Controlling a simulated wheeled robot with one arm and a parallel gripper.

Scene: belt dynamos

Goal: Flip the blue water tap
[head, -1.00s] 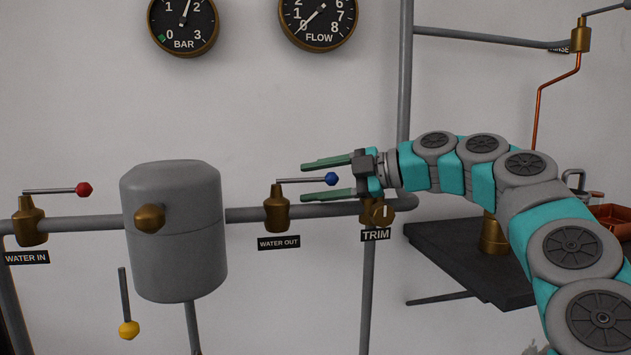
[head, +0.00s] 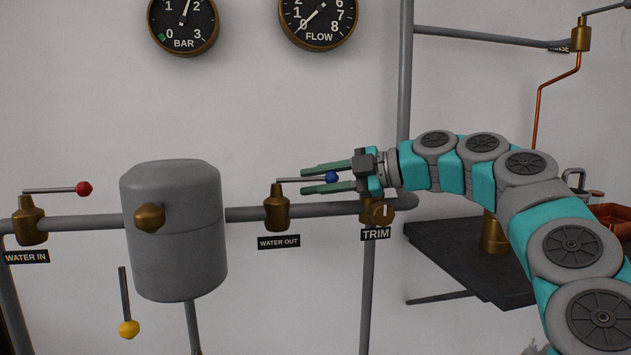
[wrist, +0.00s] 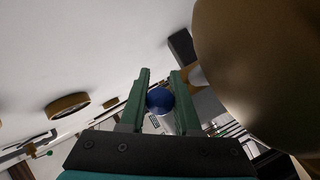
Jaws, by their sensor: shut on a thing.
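The blue tap is a lever (head: 303,180) with a blue knob (head: 331,177) on a brass valve body (head: 277,208), above the WATER OUT label (head: 279,242). The lever lies about level and points right. My gripper (head: 322,177) reaches in from the right, with its two green fingers above and below the knob. It is shut on the blue knob. In the wrist view the blue knob (wrist: 160,100) sits between the fingers (wrist: 158,95). A large brass part on the right of that view hides some of the scene.
A grey tank (head: 174,250) stands left of the tap on the pipe. The red-knobbed WATER IN tap (head: 83,188) and a yellow-knobbed lever (head: 129,329) are farther left. The brass TRIM valve (head: 377,212) is just below my gripper. BAR and FLOW gauges (head: 318,20) hang above.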

